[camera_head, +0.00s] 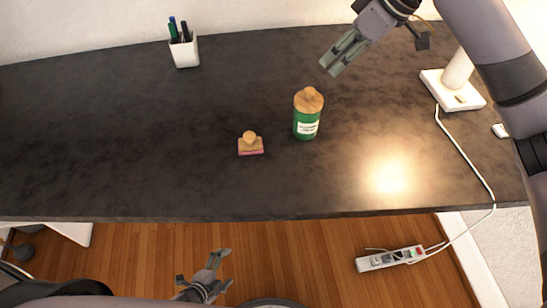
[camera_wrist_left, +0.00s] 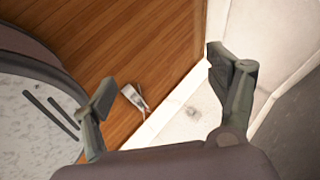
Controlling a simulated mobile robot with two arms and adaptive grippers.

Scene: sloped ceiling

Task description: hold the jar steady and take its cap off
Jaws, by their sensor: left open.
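The jar (camera_head: 306,125) is green with a pale label and stands upright on the dark desk. Its wooden cap (camera_head: 308,100), with a knob on top, sits on the jar. My left gripper (camera_head: 226,268) is open and empty, below the desk's front edge in the head view and well apart from the jar.
A wooden-handled stamp (camera_head: 250,147) with a pink base lies left of the jar. A white pen cup (camera_head: 185,53) stands at the back left. A white lamp base (camera_head: 452,92) with a cable is at the right. The desk (camera_head: 110,130) is clear at left.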

